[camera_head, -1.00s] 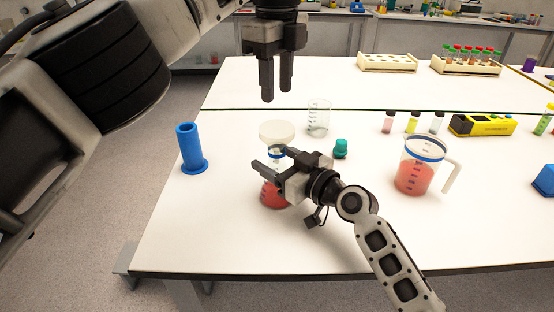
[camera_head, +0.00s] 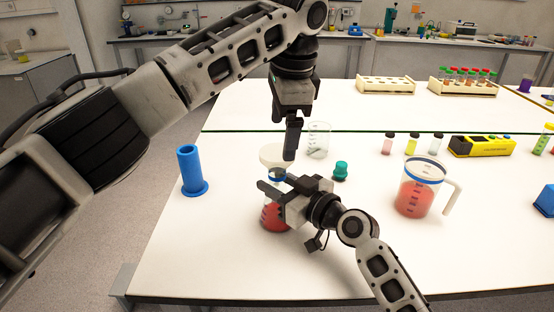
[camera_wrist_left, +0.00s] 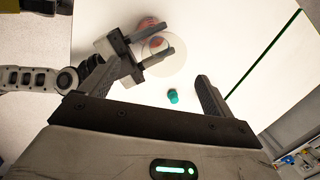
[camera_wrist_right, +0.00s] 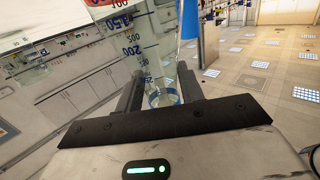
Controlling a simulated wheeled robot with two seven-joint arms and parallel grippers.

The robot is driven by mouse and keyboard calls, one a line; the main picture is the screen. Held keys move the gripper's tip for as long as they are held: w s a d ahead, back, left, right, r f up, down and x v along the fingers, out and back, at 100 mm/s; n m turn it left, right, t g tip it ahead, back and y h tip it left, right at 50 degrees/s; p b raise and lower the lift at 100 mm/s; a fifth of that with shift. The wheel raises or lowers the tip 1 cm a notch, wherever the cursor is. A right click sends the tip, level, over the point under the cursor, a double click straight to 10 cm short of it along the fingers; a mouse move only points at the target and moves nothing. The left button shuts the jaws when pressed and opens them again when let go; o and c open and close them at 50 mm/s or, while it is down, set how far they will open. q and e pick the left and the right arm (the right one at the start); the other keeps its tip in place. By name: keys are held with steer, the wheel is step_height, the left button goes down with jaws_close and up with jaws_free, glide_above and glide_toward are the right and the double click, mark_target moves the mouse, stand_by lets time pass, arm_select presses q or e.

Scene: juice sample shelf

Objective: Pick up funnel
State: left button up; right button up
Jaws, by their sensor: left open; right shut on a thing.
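The pale, wide-mouthed funnel (camera_head: 271,155) sits upright at the top of a flask with red liquid (camera_head: 273,215). In the left wrist view the funnel (camera_wrist_left: 172,62) is a translucent disc. My right gripper (camera_head: 269,182) is shut on the flask's neck, just below the funnel; the graduated flask (camera_wrist_right: 130,45) fills the top of the right wrist view. My left gripper (camera_head: 291,156) is open and empty, fingers pointing down, near the funnel's right side in the head view. Its fingers show edge-on there, and the funnel's stem is mostly hidden.
A green stopper (camera_head: 341,171) and a clear beaker (camera_head: 318,140) stand close by on the white table (camera_head: 230,250). A blue cylinder (camera_head: 189,170) is to the left. A jug of red liquid (camera_head: 417,190), small vials (camera_head: 411,144) and a yellow device (camera_head: 481,147) are to the right.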

mark_target(277, 153)
arm_select(q)
steer(key=n, duration=0.2)
steer(key=s+n+t, duration=0.1)
steer(key=n, duration=0.1)
steer(key=shift+f, duration=0.15)
steer(key=w+f+n+t, duration=0.1)
steer(key=f+n, duration=0.1)
steer(key=n, duration=0.2)
steer(key=w+f+n+t, duration=0.1)
steer(key=f+n, duration=0.2)
steer(key=n, duration=0.1)
steer(key=w+a+f+n+t+h, duration=0.1)
steer(key=f+n+t, duration=0.1)
steer(key=f+n, duration=0.1)
steer(key=shift+w+f+n, duration=0.25)
steer(key=shift+w+n, duration=0.05)
steer(key=shift+n, duration=0.1)
steer(key=c, duration=1.1)
